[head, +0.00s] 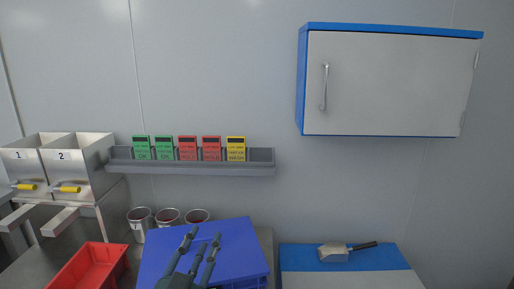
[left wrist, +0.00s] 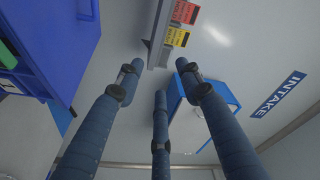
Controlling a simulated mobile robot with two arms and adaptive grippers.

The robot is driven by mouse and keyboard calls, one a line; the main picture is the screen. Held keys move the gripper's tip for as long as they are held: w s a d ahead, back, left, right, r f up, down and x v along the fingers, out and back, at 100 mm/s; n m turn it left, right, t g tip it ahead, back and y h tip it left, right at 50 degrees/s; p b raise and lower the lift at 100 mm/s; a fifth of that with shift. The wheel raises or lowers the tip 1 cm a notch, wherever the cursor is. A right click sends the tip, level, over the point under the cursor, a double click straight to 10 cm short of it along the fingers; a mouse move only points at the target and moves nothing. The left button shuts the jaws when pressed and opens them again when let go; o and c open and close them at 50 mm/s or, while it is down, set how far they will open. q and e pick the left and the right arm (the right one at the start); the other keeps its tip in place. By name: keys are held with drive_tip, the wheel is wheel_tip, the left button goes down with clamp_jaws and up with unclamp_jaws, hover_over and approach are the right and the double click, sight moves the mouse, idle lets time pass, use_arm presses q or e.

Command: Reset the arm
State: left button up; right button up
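My left gripper (head: 203,241) shows at the bottom centre of the head view, in front of the blue box top. Its three dark fingers point up and stand apart, with nothing between them. In the left wrist view the blue-grey fingers (left wrist: 160,80) are also spread and empty. My right gripper is in neither view.
A blue box (head: 240,240) lies behind the gripper, with a red tray (head: 85,270) to its left and metal cups (head: 168,217) behind. A card rail (head: 190,168) and a wall cabinet (head: 390,85) are above. A scoop (head: 335,254) lies at right.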

use_arm(q)
drive_tip(key=s+a+f+n+g+y, duration=0.2)
drive_tip(key=s+a+f+n+g, duration=0.3)
drive_tip(key=f, duration=0.6)
drive_tip(key=s+a+f+n+g+y, duration=0.1)
drive_tip(key=s+a+f+g, duration=0.15)
drive_tip(key=s+f, duration=0.65)
drive_tip(key=s+f+n+g, duration=0.1)
drive_tip(key=s+f+g, duration=0.35)
drive_tip(key=s, duration=0.45)
drive_tip(key=s+f+n+g, duration=0.25)
drive_tip(key=s+f, duration=0.35)
drive_tip(key=s, duration=0.3)
wheel_tip(320, 180, down, 26)
drive_tip(key=m+g, duration=0.1)
drive_tip(key=g, duration=0.1)
drive_tip(key=s+a+f+g, duration=0.1)
drive_tip(key=s+a+f, duration=0.2)
drive_tip(key=s+f, duration=1.3)
drive_tip(key=shift+s+a+f, duration=0.2)
drive_tip(key=shift+s+f, duration=0.2)
drive_tip(key=shift+s, duration=0.6)
